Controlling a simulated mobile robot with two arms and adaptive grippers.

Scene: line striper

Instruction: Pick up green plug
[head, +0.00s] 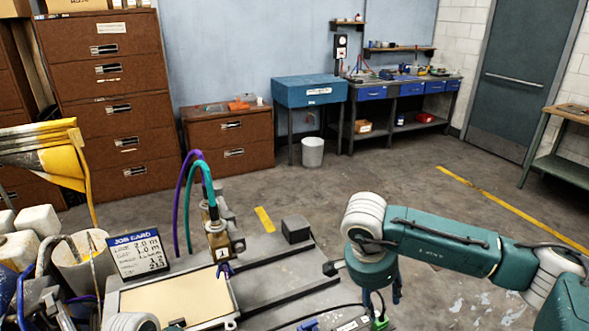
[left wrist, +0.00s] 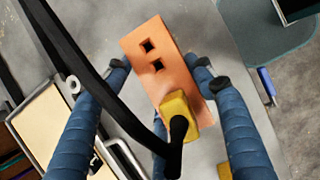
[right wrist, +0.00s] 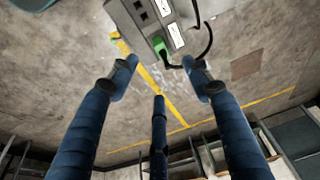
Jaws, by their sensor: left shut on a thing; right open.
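The green plug (right wrist: 159,46) sits at the side of a grey power strip (right wrist: 145,18) with a black cable, near the top of the right wrist view. It also shows at the bottom edge of the head view (head: 380,321). My right gripper (right wrist: 160,67) is open and empty; the plug appears between and just beyond its fingertips, apart from them. In the head view my right gripper (head: 383,297) points down just above the plug. A yellow piece (left wrist: 181,110) overlaps the block's lower end.
A job card (head: 139,256), a white bucket (head: 82,268) and a beige-topped tray (head: 180,302) stand at the left. A brass fitting (head: 222,242) with purple and teal hoses stands mid-bench, near a dark block (head: 296,229). Open floor lies beyond the bench.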

